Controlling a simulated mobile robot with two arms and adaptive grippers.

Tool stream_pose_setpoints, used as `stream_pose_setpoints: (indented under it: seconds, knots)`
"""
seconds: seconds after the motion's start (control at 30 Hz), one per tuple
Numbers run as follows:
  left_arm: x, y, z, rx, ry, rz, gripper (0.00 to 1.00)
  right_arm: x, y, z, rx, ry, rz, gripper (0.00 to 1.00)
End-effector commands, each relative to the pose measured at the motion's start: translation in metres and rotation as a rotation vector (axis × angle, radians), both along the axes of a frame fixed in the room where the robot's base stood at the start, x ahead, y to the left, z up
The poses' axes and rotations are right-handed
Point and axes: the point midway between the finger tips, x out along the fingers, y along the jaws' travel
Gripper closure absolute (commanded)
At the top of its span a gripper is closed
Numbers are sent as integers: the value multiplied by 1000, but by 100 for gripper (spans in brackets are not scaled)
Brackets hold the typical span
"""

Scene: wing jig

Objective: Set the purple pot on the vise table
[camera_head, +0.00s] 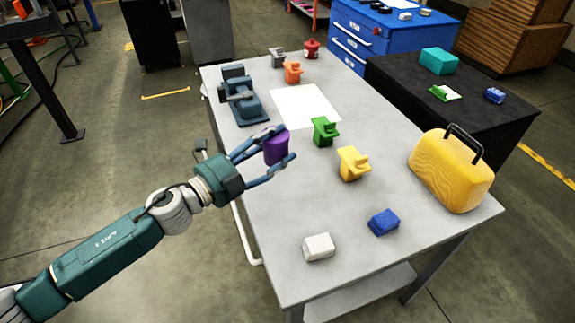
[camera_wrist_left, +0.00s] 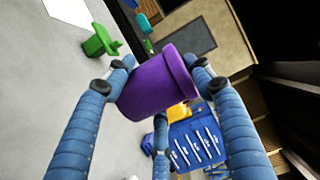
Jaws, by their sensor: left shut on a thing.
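The purple pot (camera_head: 277,149) is between the blue fingers of my left gripper (camera_head: 272,158), which is shut on it. In the left wrist view the purple pot (camera_wrist_left: 157,84) is tilted in the picture, with fingers of my left gripper (camera_wrist_left: 158,88) on both sides of it. The pot is over the near left part of the grey vise table (camera_head: 285,220); I cannot tell whether it touches the top. The dark blue vise (camera_head: 243,97) is at the table's left far part, beyond the gripper. My right gripper does not show.

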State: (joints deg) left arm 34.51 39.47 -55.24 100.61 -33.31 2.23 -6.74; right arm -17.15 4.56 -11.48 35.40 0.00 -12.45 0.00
Motion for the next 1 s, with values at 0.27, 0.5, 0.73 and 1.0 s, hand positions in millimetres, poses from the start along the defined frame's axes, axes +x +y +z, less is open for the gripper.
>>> stream_pose_setpoints:
  seconds: [0.27, 0.5, 0.73, 1.0]
  knots:
    - [-1, 0, -80, -5, 4, 3, 76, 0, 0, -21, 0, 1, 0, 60]
    - [0, 0, -111, -1, -2, 1, 76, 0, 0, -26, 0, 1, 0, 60]
    - [0, -1, -141, -3, 2, 2, 76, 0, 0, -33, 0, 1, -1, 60]
    - [0, 0, -156, 0, -4, 2, 76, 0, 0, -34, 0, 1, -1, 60]
